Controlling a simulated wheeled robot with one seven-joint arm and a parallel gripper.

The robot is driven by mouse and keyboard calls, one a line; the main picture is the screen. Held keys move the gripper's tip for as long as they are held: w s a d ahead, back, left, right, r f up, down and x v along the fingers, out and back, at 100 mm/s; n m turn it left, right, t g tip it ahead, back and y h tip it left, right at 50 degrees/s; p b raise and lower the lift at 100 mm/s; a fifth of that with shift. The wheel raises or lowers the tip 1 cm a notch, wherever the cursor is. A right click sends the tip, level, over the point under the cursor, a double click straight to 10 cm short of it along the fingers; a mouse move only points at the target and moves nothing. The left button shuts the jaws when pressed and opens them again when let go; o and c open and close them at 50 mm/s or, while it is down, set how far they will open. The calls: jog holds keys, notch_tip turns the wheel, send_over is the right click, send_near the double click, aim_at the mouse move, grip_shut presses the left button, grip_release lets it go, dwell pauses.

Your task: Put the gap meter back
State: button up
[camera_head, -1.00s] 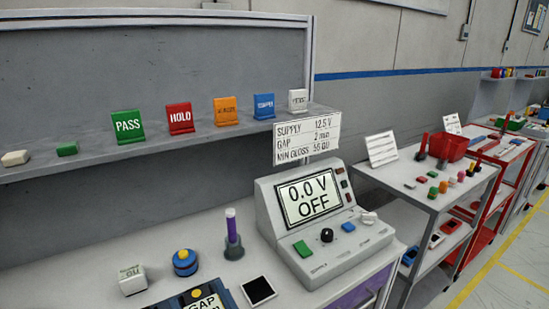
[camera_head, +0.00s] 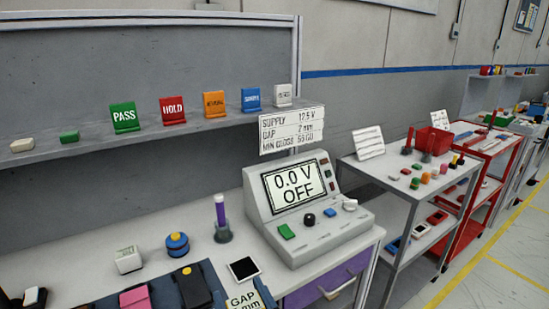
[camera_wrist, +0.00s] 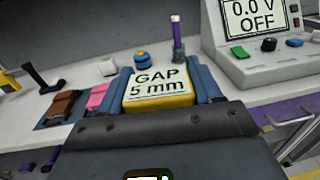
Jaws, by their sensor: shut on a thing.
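The gap meter (camera_wrist: 158,88) is a yellow block with a white face reading "GAP 5 mm". My gripper (camera_wrist: 162,84) is shut on it, with one blue-grey finger on each side in the wrist view. In the head view the gap meter (camera_head: 246,299) shows at the bottom edge, partly cut off, near the front of the white bench. A dark blue mat (camera_wrist: 52,122) with a brown item (camera_wrist: 66,102) and a pink item (camera_wrist: 97,96) lies left of my gripper. What lies beneath the meter is hidden.
Behind are a white block (camera_head: 127,260), a blue-yellow knob (camera_head: 177,245), a purple-handled tool (camera_head: 221,218) and a dark-screened pad (camera_head: 244,269). The power supply (camera_head: 310,215) stands right, reading "0.0 V OFF". A shelf (camera_head: 90,147) with coloured tags runs above.

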jog(key=d+f+m+t+h+b, duration=0.1)
jog(key=d+f+m+h, duration=0.4)
jog(key=d, duration=0.8)
jog(key=d+f+t+h, duration=0.1)
jog(key=d+f+h, duration=0.2)
jog(key=d+f, duration=0.7)
jog(key=shift+w+d+f, duration=0.25)
jog(key=shift+w+d, duration=0.2)
jog(key=shift+d, duration=0.2)
jog(key=shift+w+d+f, duration=0.25)
jog(key=shift+w+d, duration=0.15)
jog(key=shift+d, duration=0.25)
jog(key=shift+w+d+f, duration=0.25)
jog(key=shift+w+d, duration=0.2)
jog(key=shift+d, duration=0.2)
